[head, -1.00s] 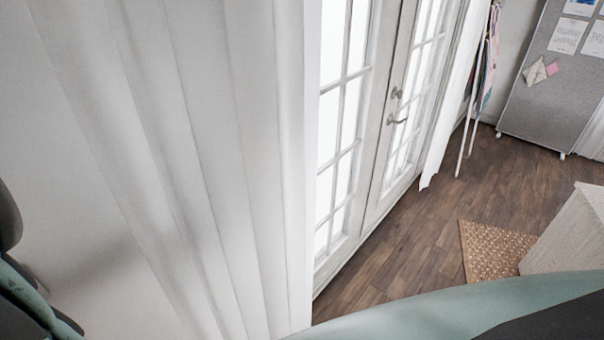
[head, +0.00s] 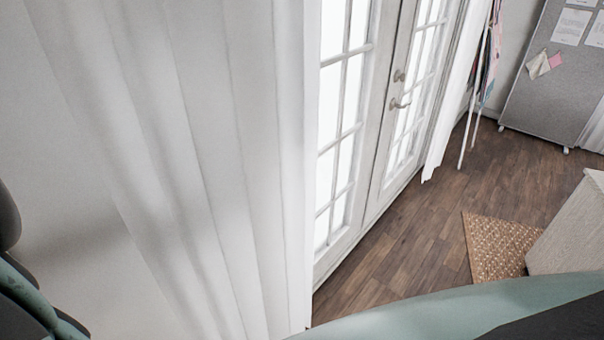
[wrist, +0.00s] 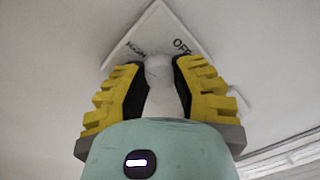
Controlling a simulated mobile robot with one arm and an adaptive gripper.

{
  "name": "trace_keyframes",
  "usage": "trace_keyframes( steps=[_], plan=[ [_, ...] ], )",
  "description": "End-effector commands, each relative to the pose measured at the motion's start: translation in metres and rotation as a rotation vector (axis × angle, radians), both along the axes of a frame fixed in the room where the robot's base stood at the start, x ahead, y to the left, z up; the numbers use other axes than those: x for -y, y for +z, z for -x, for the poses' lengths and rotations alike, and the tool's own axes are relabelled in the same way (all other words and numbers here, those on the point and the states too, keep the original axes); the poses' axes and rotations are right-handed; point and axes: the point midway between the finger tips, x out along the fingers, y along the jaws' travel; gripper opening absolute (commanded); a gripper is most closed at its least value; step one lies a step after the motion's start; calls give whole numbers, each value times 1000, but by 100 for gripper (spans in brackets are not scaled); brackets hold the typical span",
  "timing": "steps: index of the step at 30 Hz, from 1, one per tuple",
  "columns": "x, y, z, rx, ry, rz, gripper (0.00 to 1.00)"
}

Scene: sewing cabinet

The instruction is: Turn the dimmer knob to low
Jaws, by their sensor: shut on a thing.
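The dimmer knob (wrist: 160,82) is a pale, rounded piece in front of a white wall plate (wrist: 157,28) in the wrist view. The plate appears turned corner-up and carries dark lettering; "OFF" reads at its right and a word like "HIGH" at its left. My gripper (wrist: 161,85) has yellow ridged fingers with dark inner pads, one on each side of the knob, shut on it. The fingers hide the knob's sides and the lower plate. Neither the knob nor my gripper shows in the head view.
In the head view, a white curtain (head: 220,150) hangs close on the left, beside glazed double doors (head: 385,110). A woven mat (head: 495,245) and a pale cabinet (head: 572,235) are at the right. Wood floor (head: 400,245) lies open between the doors and the mat.

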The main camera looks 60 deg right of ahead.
Motion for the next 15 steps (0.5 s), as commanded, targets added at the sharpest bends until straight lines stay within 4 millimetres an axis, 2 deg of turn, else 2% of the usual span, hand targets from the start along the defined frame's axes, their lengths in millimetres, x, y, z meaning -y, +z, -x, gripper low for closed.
trace_keyframes(
  steps=[15],
  plan=[
    [-1, -3, 0, -62, 6, 491, 0]
  ],
)
